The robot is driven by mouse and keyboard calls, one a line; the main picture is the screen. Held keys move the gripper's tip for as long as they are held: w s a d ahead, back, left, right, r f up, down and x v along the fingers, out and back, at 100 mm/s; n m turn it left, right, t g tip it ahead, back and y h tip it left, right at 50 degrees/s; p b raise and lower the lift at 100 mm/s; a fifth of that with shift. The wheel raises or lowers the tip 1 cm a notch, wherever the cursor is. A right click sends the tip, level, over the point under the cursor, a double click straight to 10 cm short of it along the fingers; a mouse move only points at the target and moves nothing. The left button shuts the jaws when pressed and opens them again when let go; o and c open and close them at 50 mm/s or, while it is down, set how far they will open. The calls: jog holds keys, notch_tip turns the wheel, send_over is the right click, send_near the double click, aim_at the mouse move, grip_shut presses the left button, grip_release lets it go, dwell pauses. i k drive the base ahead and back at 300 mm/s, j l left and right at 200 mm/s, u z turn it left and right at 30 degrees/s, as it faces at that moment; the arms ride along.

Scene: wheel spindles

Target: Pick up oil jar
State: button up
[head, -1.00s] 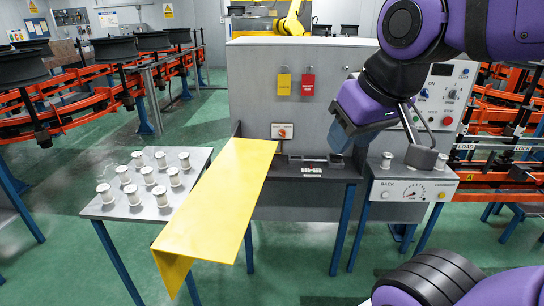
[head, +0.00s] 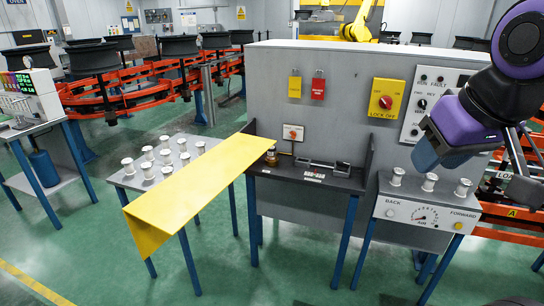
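A small amber jar with a dark top, probably the oil jar (head: 271,155), stands upright at the left end of the dark shelf (head: 325,180) on the grey cabinet, beside the yellow sheet's upper edge. My purple arm end with my gripper (head: 478,170) hangs at the upper right, before the cabinet and well to the right of the jar. A blue block and a dark grey piece show at its end, the grey one partly cut by the frame edge. How far the fingers are apart is unclear. Nothing is seen held.
A bent yellow sheet (head: 190,190) slopes down left of the jar. A table (head: 125,178) with several white spools stands beyond it. A control box (head: 425,213) with white spools on top is at the right. A metal fixture (head: 322,166) sits on the shelf. Green floor is clear in front.

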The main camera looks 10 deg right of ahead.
aim_at(271, 152)
jog(key=i+j+z, duration=0.1)
jog(key=i+z, duration=0.25)
jog(key=i, duration=1.6)
